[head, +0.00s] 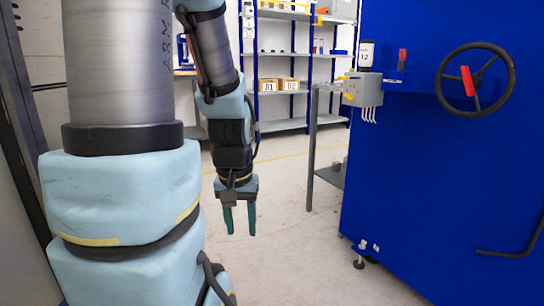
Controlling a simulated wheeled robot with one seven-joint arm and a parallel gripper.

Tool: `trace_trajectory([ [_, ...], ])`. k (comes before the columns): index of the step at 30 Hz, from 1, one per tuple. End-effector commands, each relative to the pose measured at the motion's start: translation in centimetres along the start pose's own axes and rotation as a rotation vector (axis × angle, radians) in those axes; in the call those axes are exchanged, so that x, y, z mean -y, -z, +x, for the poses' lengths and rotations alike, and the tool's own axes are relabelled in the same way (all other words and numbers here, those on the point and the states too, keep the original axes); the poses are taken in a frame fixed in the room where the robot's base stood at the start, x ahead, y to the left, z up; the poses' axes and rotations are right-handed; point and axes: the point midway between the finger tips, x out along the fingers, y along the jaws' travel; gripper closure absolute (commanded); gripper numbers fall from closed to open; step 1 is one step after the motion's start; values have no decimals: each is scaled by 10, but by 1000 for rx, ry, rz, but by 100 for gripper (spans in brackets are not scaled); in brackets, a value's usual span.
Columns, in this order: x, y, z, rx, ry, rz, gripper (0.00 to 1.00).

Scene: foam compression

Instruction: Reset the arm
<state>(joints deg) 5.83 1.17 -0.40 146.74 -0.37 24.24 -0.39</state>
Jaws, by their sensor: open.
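My gripper (240,221) hangs at the end of my arm, left of the picture's middle. Its two green fingers point straight down and stand apart, with nothing between them. It is over bare floor, clear of any surface. My light blue arm links fill the left side of the head view and hide what is behind them.
A big blue machine (430,190) with a black handwheel (475,80) and a grey control box (362,90) stands at the right. A grey stand (312,150) is beside it. A shelf rack (300,55) with boxes is at the back. The floor (290,250) between is free.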

Motion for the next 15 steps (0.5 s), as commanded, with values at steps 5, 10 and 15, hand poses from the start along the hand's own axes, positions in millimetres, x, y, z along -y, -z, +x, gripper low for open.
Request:
trace_trajectory([
  [5, 0, 11, -73, -1, 0, 2, 54],
  [10, -1, 18, -127, -2, 0, 3, 54],
  [15, -1, 26, -180, -2, 0, 3, 54],
])
